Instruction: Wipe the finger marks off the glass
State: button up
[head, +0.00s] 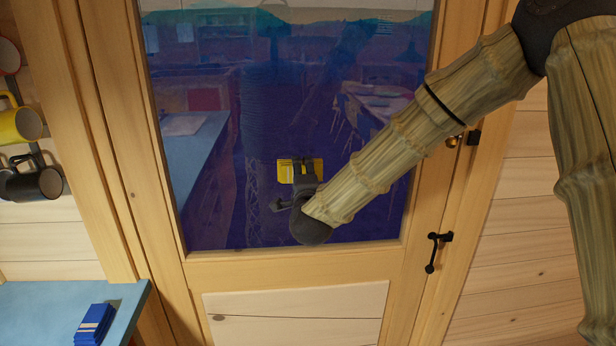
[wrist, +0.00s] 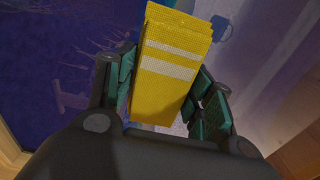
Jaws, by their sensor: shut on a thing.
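The glass (head: 210,130) is a dark blue, reflective pane in a wooden door. Pale scribbly marks (head: 252,165) show on it to the left of my gripper, and pale streaks also show in the wrist view (wrist: 85,40). My gripper (head: 300,176) is at the lower middle of the pane. It is shut on a yellow cloth (wrist: 172,65) with white stripes, which sits between both fingers. The cloth also shows in the head view (head: 285,171), at or very near the glass; I cannot tell whether it touches.
A black door handle (head: 433,252) and a brass knob (head: 453,142) are on the right of the door. Mugs, one of them yellow (head: 20,125), hang at the left. A blue counter (head: 50,300) at lower left holds a folded blue cloth (head: 94,324).

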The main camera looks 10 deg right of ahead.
aim_at(279, 176)
jog(key=shift+a, duration=0.15)
jog(key=shift+a+b, duration=1.1)
jog(key=shift+a, duration=1.7)
jog(key=shift+s, duration=0.1)
jog(key=shift+s+b, duration=1.05)
jog(key=shift+s, duration=1.85)
jog(key=shift+s, duration=0.1)
jog(key=shift+s+b, duration=0.6)
jog(key=shift+s, duration=0.8)
